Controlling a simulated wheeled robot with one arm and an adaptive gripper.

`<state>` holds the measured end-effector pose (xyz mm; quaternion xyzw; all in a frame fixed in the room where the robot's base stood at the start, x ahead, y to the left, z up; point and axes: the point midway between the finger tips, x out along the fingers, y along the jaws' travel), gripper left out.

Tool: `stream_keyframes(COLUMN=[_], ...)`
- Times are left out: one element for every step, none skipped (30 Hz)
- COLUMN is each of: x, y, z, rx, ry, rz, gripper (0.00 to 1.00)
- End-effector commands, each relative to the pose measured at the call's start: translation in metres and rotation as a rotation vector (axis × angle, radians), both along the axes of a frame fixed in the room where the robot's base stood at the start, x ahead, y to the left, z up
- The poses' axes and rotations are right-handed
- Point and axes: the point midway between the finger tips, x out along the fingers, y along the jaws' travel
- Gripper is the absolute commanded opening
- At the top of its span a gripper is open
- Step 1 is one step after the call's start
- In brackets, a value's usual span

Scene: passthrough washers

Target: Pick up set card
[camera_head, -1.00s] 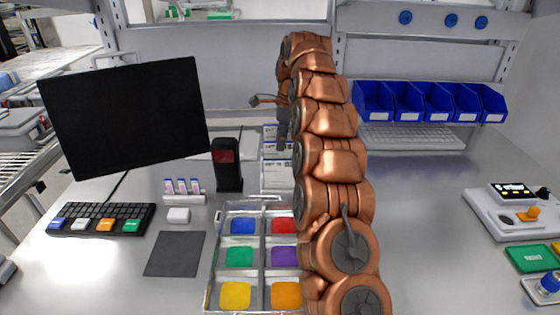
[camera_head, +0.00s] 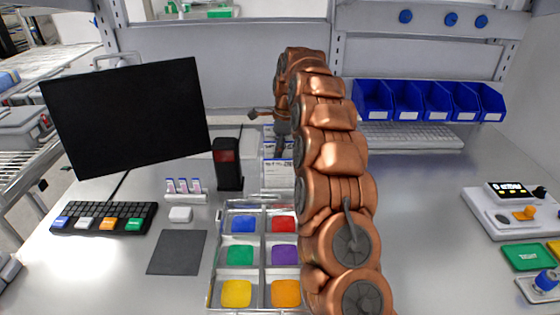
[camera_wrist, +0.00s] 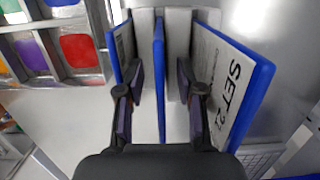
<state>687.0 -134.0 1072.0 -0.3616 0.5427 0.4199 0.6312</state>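Set cards with blue edges stand upright in a pale rack in the wrist view. The middle card (camera_wrist: 159,75) is edge-on, between the two dark fingers of my gripper (camera_wrist: 158,85). The fingers are open, one on each side, with visible gaps to the card. The right card (camera_wrist: 232,85) shows a white face printed "SET" and a digit I cannot read surely. A left card (camera_wrist: 115,50) is partly hidden by a finger. In the head view, white labelled cards (camera_head: 278,173) stand behind the colour tray, with my gripper (camera_head: 282,138) over them.
The tray of coloured compartments (camera_head: 261,255) lies just in front of the cards. A black device with a red panel (camera_head: 228,164) stands close on the left. A monitor (camera_head: 128,118) is farther left. Blue bins (camera_head: 430,101) and a keyboard (camera_head: 412,137) are at the back right.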

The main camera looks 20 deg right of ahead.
Motion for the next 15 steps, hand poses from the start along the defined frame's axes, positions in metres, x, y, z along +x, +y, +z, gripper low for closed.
stream_keyframes(x=[-0.0001, -0.0001, 0.0000, -0.0001, -0.0001, -0.0001, -0.0002, -0.0002, -0.0001, -0.0002, -0.0002, -0.0001, -0.0002, -0.0002, -0.0002], y=[0.0001, 0.0001, 0.0002, 0.0001, 0.0001, 0.0002, 0.0002, 0.0001, 0.0002, 0.0001, 0.0002, 0.0002, 0.0001, 0.0001, 0.0001], z=[-0.0007, -0.0010, -0.0015, -0.0019, -0.0023, -0.0028, -0.0032, -0.0036, -0.0041, -0.0043, -0.0045, -0.0048, -0.0049, -0.0049, -0.0049], rx=[0.000, 0.000, 0.000, 0.000, 0.000, 0.000, 0.000, 0.000, 0.000, 0.000, 0.000, 0.000, 0.000, 0.000, 0.000], ry=[0.000, 0.000, 0.000, 0.001, 0.001, 0.001, 0.001, 0.001, 0.001, 0.001, 0.001, 0.001, 0.001, 0.001, 0.001], rz=[0.000, 0.000, 0.000, 0.000, 0.000, 0.000, 0.000, 0.000, 0.000, 0.000, 0.000, 0.000, 0.000, 0.000, 0.000], gripper=[0.36, 0.36, 0.36, 0.36, 0.36, 0.36, 0.36, 0.36, 0.36, 0.36, 0.36, 0.36, 0.36, 0.36, 0.36])
